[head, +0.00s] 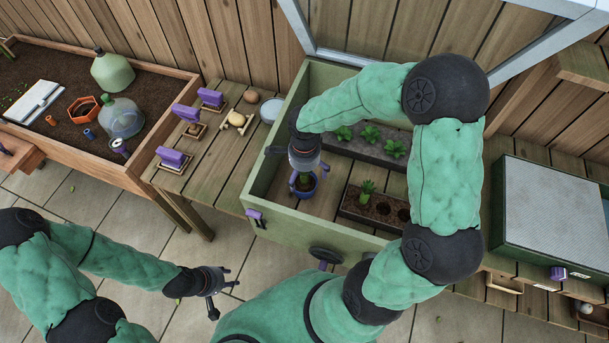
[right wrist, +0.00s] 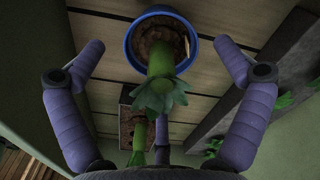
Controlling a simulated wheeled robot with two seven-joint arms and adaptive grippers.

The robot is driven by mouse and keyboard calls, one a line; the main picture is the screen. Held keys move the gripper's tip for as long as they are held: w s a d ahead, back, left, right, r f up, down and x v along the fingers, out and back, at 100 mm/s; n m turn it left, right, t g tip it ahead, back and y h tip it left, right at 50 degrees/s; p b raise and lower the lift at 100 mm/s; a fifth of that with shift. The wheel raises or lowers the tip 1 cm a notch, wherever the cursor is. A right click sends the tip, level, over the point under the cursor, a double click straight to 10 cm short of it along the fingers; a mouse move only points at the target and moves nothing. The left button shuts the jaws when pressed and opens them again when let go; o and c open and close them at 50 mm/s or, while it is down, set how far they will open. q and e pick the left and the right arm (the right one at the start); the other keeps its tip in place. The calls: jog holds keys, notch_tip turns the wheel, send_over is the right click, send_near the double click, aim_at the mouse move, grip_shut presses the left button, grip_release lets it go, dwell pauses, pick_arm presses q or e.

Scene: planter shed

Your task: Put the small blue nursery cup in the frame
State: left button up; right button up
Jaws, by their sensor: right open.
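A blue cup (head: 304,192) with soil and a green seedling (right wrist: 160,92) stands on the slatted floor inside the green-walled frame (head: 262,190), near its front left. The cup's blue rim also shows at the top of the right wrist view (right wrist: 131,48). My right gripper (head: 304,172) is above the cup, with its purple fingers spread wide and nothing clasped; the seedling rises between them. My left gripper (head: 224,297) is outside the frame, over the paving, open and empty. A smaller blue cup (head: 89,134) lies in the soil bed at the left.
Inside the frame are a grey planter (head: 365,150) with several plants and a dark tray (head: 375,207) with one plant and empty holes. The raised glazed lid (head: 400,50) is behind.

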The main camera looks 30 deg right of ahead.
notch_tip(320, 180, up, 9)
jog(key=p, duration=0.2)
jog(key=shift+f+p, duration=0.1)
jog(key=shift+p, duration=0.25)
